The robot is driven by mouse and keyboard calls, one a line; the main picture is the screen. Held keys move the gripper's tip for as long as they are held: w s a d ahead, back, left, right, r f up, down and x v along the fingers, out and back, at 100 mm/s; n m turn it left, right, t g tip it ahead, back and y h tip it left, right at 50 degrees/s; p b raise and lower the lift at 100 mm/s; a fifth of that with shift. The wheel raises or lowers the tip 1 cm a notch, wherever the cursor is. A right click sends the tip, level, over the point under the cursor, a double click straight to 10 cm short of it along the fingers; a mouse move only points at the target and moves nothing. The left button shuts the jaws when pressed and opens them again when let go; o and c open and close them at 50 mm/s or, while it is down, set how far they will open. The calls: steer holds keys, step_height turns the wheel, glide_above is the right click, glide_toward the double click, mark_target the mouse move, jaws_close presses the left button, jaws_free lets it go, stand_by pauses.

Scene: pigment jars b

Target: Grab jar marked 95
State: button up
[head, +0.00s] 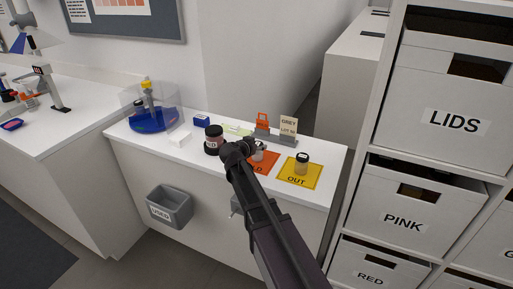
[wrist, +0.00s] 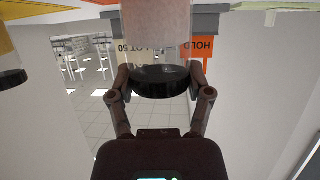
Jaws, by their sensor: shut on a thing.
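My gripper (head: 240,151) is at the orange mat in the head view and hides part of it. A pale grey jar (head: 259,153) shows just beyond it. In the wrist view, which is upside down, the fingers of my gripper (wrist: 160,80) are closed around a jar with a dark lid and a pale, translucent body (wrist: 160,22). No number can be read on it. I cannot tell whether its base touches the mat. Another jar (head: 302,163) with a dark lid stands on the yellow OUT mat (head: 298,178).
A dark-lidded jar (head: 213,138) stands left of my gripper. Behind are a grey stand (head: 275,137) and a GREY lot card (head: 288,126). A clear-covered blue device (head: 152,112) is at the left. A grey bin (head: 170,207) hangs on the counter front.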

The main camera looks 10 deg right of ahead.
steer(key=shift+r, duration=0.15)
step_height(320, 180, up, 4)
steer(key=p, duration=0.4)
steer(key=s+a, duration=0.2)
steer(key=s, duration=1.3)
steer(key=shift+s+a+r+p, duration=0.15)
steer(key=shift+s+r+p, duration=0.15)
steer(key=shift+s+p, duration=0.1)
